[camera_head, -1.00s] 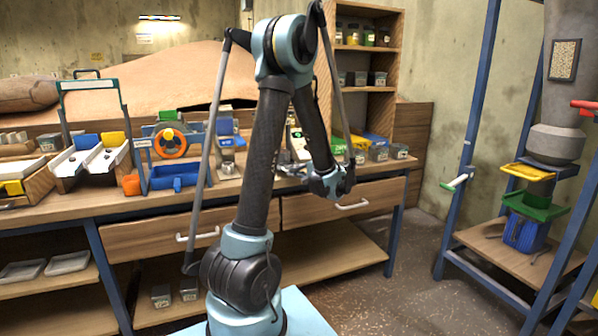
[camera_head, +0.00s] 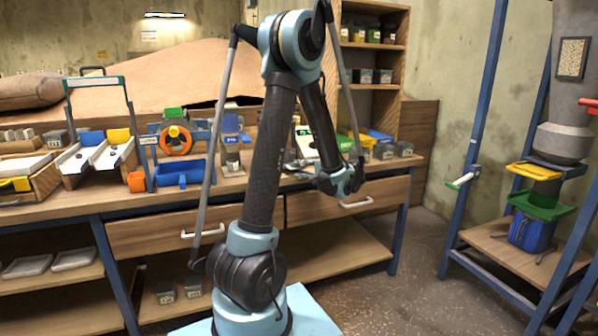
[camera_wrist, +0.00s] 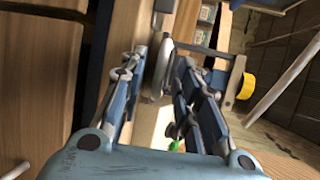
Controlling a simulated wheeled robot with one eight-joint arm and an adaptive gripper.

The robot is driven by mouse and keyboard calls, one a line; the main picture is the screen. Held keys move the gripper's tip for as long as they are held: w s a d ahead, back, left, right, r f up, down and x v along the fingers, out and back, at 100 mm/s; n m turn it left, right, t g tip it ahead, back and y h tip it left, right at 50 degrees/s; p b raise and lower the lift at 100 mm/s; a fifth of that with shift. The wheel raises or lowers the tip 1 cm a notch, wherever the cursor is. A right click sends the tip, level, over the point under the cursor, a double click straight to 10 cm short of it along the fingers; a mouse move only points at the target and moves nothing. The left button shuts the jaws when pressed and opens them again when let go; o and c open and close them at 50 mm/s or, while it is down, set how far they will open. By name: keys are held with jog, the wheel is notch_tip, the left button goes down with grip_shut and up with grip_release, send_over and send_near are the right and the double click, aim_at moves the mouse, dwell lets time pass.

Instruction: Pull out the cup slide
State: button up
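My gripper (camera_head: 350,188) is at the bench's front edge in the head view, just above the right-hand drawer. Its fingers are too small to read there. In the wrist view my gripper (camera_wrist: 160,60) has its two blue-grey fingers apart. A rounded grey metal piece (camera_wrist: 163,62) stands in the gap between them; I cannot tell whether the fingers touch it. It may be part of the cup slide, but I cannot tell for sure.
The wooden bench (camera_head: 100,203) carries a two-chute stand (camera_head: 95,150), an orange-wheeled device (camera_head: 176,140) and a blue tray (camera_head: 185,172). A hopper frame (camera_head: 468,140) with a green tray (camera_head: 540,206) stands at right. The floor between is clear.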

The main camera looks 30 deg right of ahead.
jog(key=v, duration=1)
jog(key=shift+s, duration=0.1)
dwell(0.3)
jog(key=w+a+f+n+g+y, duration=0.1)
jog(key=w+a+n+g, duration=0.15)
jog(key=a, duration=0.65)
jog(key=w+a+f+n+g, duration=0.1)
jog(key=a+n+g, duration=0.15)
jog(key=a, duration=0.75)
jog(key=w+a+n+g+y, duration=0.1)
jog(key=a+g, duration=0.2)
jog(key=a, duration=0.6)
jog(key=s+a+f+n+g+h, duration=0.2)
jog(key=s+a+f+n+h, duration=0.1)
jog(key=s, duration=0.6)
jog(key=s+a+f+n+g+h, duration=0.2)
jog(key=s+a+f+n+g, duration=0.1)
jog(key=s+a+f+n, duration=0.2)
jog(key=shift+s+a+f+n+h, duration=0.35)
jog(key=shift+s+a+n, duration=0.85)
jog(key=shift+s+a, duration=1.1)
jog(key=shift+w+a, duration=0.3)
